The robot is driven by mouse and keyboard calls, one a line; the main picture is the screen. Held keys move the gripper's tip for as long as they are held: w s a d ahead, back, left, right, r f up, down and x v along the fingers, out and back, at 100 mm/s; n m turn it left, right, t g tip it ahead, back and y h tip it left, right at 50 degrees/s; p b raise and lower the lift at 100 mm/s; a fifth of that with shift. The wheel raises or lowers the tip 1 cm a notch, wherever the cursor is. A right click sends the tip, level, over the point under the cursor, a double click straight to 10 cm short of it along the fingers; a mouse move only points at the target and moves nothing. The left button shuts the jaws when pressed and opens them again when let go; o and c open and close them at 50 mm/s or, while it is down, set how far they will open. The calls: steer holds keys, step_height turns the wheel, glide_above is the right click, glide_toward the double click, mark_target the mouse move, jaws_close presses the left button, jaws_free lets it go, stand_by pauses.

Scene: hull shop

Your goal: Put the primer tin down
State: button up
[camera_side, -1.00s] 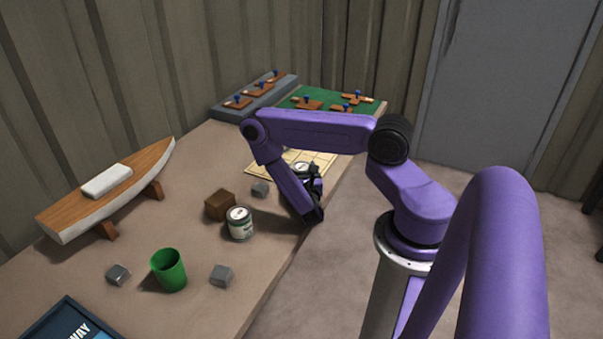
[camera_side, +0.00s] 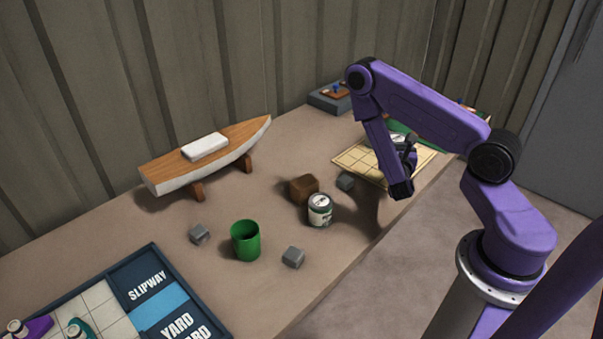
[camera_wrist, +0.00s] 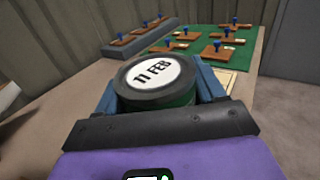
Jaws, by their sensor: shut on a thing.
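The primer tin (camera_wrist: 152,88) is in my gripper (camera_wrist: 160,92). In the wrist view its dark lid faces the camera with a white label reading "11 FEB", and a strip of green body shows below. Blue fingers press it on both sides. In the side view my gripper (camera_side: 404,150) holds the tin, partly hidden by my arm, over the right part of a yellow gridded sheet (camera_side: 355,160). It looks raised above the sheet, but the exact gap cannot be told. A second tin (camera_side: 320,211) with a pale label stands upright on the table, apart from my gripper.
A green cup (camera_side: 245,240), more grey cubes, a model boat (camera_side: 205,155) and a lettered board (camera_side: 140,265) stand leftward. A green mat (camera_wrist: 240,45) with several wooden pieces lies beyond.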

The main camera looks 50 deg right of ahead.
steer(key=w+a+r+n+t+y, duration=0.1)
steer(key=w+a+n+t+y, duration=0.45)
steer(key=a, duration=1.05)
steer(key=w+a+r+n+t+y, duration=0.2)
steer(key=w+a+n+y, duration=0.4)
steer(key=w+a+y, duration=0.65)
steer(key=w+a+f+h, duration=0.1)
steer(key=w+f, duration=0.2)
steer(key=w+a+f+h, duration=0.1)
steer(key=w+a+f, duration=0.1)
steer(key=w+f, duration=0.1)
steer(key=w+a+f+h, duration=0.1)
steer(key=w+a+f, duration=0.1)
steer(key=w+f, duration=0.1)
steer(key=shift+w+f+m, duration=0.25)
steer(key=shift+w+f, duration=0.15)
steer(key=shift+w, duration=0.35)
steer(key=shift+w+a+f, duration=0.1)
steer(key=shift+w+f, duration=0.05)
steer(key=shift+f, duration=1.55)
steer(key=shift+f, duration=0.1)
steer(key=o, duration=1.3)
steer(key=shift+f, duration=0.1)
